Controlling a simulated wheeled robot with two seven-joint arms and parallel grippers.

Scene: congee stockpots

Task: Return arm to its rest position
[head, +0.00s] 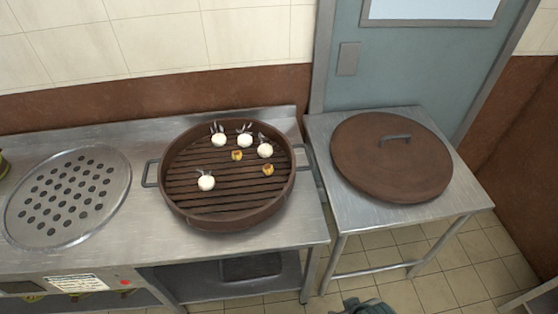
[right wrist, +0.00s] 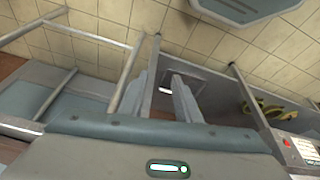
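My right gripper (right wrist: 168,88) shows in the right wrist view with its two grey fingers apart and nothing visible between them. It is away from the steamer and the lid. A small dark grey-green part, likely of my right arm, shows at the bottom edge of the head view, in front of the side table. My left gripper is not in view.
A round brown steamer (head: 175,205) holding several white buns and small yellow pieces stands on the steel counter (head: 120,240). A brown lid (head: 385,165) lies on the side table (head: 470,195). A perforated disc (head: 68,195) is at left. The tiled floor (head: 400,295) shows below.

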